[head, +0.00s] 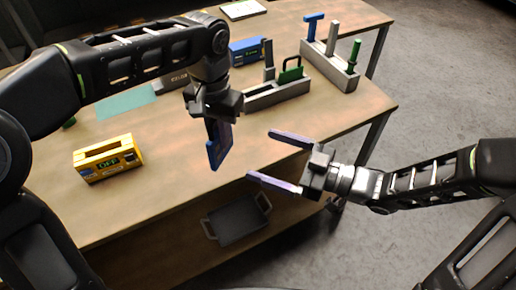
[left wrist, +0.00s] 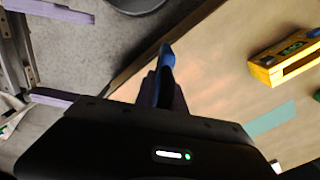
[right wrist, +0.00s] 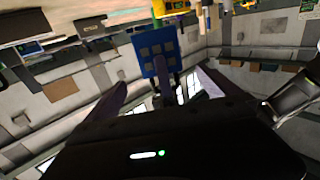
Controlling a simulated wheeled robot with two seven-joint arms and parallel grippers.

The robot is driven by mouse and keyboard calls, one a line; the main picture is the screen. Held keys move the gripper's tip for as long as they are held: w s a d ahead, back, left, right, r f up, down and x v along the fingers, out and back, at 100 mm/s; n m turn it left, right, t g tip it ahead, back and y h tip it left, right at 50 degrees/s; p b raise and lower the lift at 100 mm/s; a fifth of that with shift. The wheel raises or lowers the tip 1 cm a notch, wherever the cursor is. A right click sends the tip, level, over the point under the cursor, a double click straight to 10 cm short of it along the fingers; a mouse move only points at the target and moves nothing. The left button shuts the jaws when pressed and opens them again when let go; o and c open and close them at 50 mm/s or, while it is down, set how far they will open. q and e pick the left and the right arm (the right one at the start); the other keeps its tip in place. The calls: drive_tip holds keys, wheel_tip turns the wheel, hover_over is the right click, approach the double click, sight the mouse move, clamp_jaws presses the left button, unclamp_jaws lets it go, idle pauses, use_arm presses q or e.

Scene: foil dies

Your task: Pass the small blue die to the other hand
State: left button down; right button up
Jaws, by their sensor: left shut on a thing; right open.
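The small blue die (head: 214,156) is a thin flat plate held upright on edge above the table's front area. My left gripper (head: 218,122) is shut on its upper part and points down. In the left wrist view the blue die (left wrist: 165,72) shows nearly edge-on between the fingers. In the right wrist view the blue die (right wrist: 158,52) shows its face with several grey squares. My right gripper (head: 262,156) is open and empty, its two fingers pointing left at the die with a gap between. The right fingers (right wrist: 160,88) also show in the right wrist view, below the die.
A yellow device (head: 104,158) with a display stands at the table's left. Grey racks (head: 280,92) with blue and green handled tools stand at the back right. A teal mat (head: 126,102) and a blue box (head: 246,51) lie behind. A dark tray (head: 237,220) sits below the tabletop.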

hover_over(224, 158)
drive_tip(key=shift+w, duration=0.4)
drive_tip(key=shift+c, duration=0.6)
drive_tip(key=c, duration=1.6)
use_arm(q)
drive_tip(key=c, duration=1.3)
unclamp_jaws()
